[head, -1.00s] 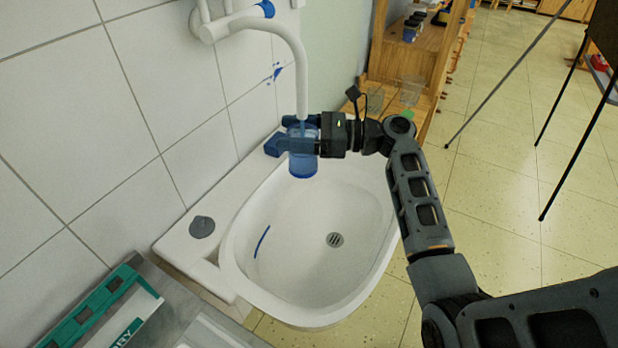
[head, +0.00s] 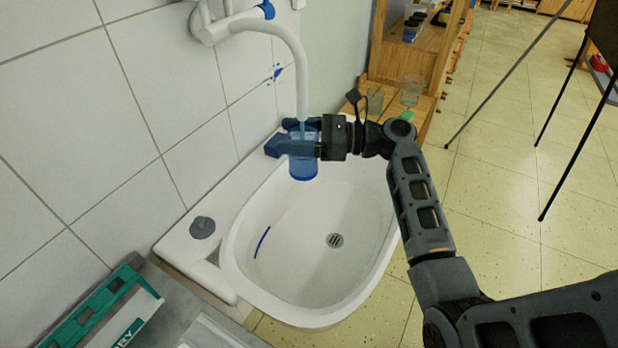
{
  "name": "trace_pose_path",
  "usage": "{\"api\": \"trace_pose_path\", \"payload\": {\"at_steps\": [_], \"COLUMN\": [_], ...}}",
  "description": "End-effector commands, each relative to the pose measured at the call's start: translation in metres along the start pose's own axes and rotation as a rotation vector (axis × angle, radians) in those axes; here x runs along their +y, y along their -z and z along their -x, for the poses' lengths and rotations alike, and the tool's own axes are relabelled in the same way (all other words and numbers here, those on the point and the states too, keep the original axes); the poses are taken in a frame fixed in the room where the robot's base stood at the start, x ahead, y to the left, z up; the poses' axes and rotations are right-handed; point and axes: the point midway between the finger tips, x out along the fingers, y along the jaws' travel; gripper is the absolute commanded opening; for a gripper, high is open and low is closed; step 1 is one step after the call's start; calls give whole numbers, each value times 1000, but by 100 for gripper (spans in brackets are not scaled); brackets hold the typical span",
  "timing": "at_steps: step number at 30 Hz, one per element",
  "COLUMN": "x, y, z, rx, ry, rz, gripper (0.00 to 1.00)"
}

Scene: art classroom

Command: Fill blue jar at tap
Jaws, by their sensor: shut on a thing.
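The blue jar (head: 303,168) is translucent and held upright over the back of the white sink (head: 270,290). My gripper (head: 300,140) is shut on the jar, its fingers around the upper part. The white tap (head: 300,70) curves down from the wall, and its spout end is right above the jar's mouth. A thin bluish streak (head: 302,125) shows between spout and jar, looking like running water. The jar's mouth is partly hidden by my fingers, and I cannot tell the water level inside.
A blue tap handle (head: 266,9) is on the wall fitting. A grey stopper-like thing (head: 202,227) sits on the sink's left ledge. A green-and-white box (head: 108,312) lies at lower left. A clear glass (head: 412,90) stands on the wooden shelf behind.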

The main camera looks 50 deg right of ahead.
Motion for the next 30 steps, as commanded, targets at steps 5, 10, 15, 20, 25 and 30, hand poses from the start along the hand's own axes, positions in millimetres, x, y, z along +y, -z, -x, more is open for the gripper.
{"api": "trace_pose_path", "payload": {"at_steps": [5,10,15,20,25,30], "x": [18,35,51,64,69,68], "y": [-5,-2,0,0,-1,-1], "z": [5,8,12,16,17,17], "rx": [0,-1,0,0,-1,-1], "ry": [0,0,-1,-1,0,0], "rz": [-2,0,1,0,1,1], "gripper": [25,25,25,25,25,25]}}
